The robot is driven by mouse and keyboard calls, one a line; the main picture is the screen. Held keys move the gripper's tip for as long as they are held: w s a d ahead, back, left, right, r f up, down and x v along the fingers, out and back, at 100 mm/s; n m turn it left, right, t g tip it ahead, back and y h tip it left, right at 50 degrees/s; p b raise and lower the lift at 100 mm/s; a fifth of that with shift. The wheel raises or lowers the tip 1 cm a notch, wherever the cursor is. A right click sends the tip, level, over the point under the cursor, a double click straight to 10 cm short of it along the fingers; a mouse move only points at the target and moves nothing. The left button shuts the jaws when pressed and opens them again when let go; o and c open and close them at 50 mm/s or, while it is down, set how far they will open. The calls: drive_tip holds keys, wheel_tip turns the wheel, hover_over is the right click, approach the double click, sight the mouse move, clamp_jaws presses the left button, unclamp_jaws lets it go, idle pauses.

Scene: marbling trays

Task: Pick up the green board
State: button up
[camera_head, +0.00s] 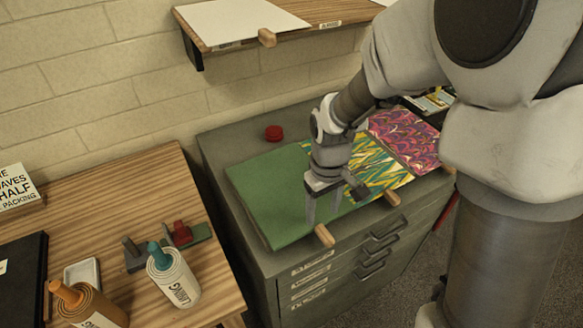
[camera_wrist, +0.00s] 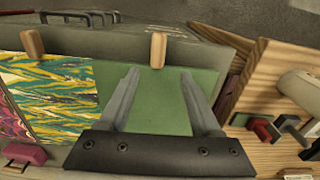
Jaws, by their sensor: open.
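The green board (camera_head: 265,197) lies flat on top of the grey cabinet, with a light wooden peg handle (camera_head: 325,236) at its front edge. In the wrist view the green board (camera_wrist: 158,108) spreads below my fingers, and its wooden handle (camera_wrist: 158,50) stands just beyond the fingertips. My gripper (camera_head: 322,212) points down over the board's front right part, close to the handle. In the wrist view my gripper (camera_wrist: 158,76) is open with nothing between its fingers, and the handle lines up with the gap.
A yellow-green marbled board (camera_head: 372,168) and a magenta marbled board (camera_head: 405,137) lie to the right on the cabinet (camera_head: 222,150). A red round item (camera_head: 273,132) sits behind the green board. A wall shelf (camera_head: 200,45) hangs above.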

sight(322, 229)
drive_tip(key=f, duration=0.7)
drive_tip(key=shift+w+d+f, duration=0.1)
drive_tip(key=shift+d, duration=0.1)
clamp_jaws()
